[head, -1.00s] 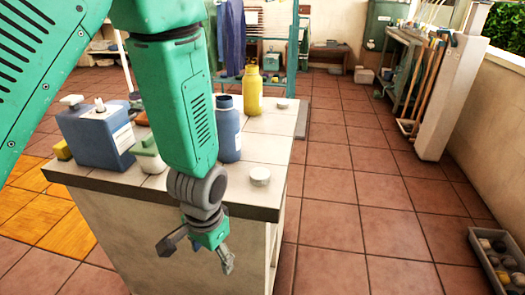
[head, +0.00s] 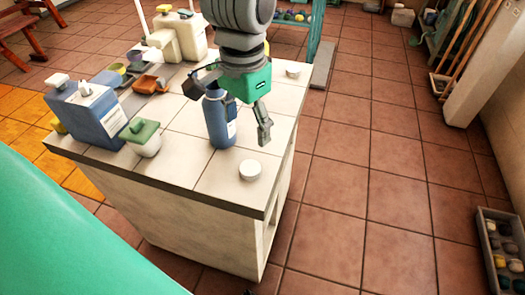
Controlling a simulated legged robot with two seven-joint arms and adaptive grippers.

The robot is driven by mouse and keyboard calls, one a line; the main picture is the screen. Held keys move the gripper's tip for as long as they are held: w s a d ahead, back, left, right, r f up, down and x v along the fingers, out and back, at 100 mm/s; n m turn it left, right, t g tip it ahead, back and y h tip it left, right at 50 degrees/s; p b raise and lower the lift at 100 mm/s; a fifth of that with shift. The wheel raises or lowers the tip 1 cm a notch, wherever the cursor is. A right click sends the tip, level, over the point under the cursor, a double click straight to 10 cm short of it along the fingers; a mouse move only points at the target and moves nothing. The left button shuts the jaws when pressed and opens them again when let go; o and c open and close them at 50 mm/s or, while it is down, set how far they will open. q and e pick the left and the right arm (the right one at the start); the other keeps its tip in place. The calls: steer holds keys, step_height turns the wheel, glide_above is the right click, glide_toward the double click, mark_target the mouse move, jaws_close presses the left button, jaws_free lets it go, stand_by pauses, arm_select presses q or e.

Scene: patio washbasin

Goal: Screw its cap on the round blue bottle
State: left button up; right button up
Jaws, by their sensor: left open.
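The round blue bottle (head: 221,122) stands upright on the tiled counter, its mouth partly hidden by my gripper. A white round cap (head: 250,170) lies on the counter in front of it and to its right, near the front edge. Another white cap (head: 293,71) lies further back; I cannot tell from looks which belongs to the bottle. My left gripper (head: 228,113) is open and empty of any grip, its fingers spread to either side of the bottle's upper part. I cannot tell whether they touch it. My right gripper is not in view.
A square blue jug (head: 88,116) and a white jar with green lid (head: 142,138) stand at the counter's left. A beige jug (head: 180,38) and an orange scoop (head: 149,84) are behind. The counter (head: 215,182) is clear around the front cap.

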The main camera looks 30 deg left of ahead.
arm_select(q)
steer(key=b, duration=0.2)
glide_above(250, 168)
steer(key=f, duration=0.8)
steer(key=shift+s+f, duration=0.25)
steer(key=shift+s, duration=0.1)
steer(key=f, duration=0.1)
steer(key=f+b, duration=0.1)
steer(key=f, duration=0.1)
steer(key=f+b, duration=0.1)
steer(key=f, duration=0.1)
steer(key=shift+w+f, duration=0.15)
steer(key=shift+w, duration=0.2)
steer(key=c, duration=0.8)
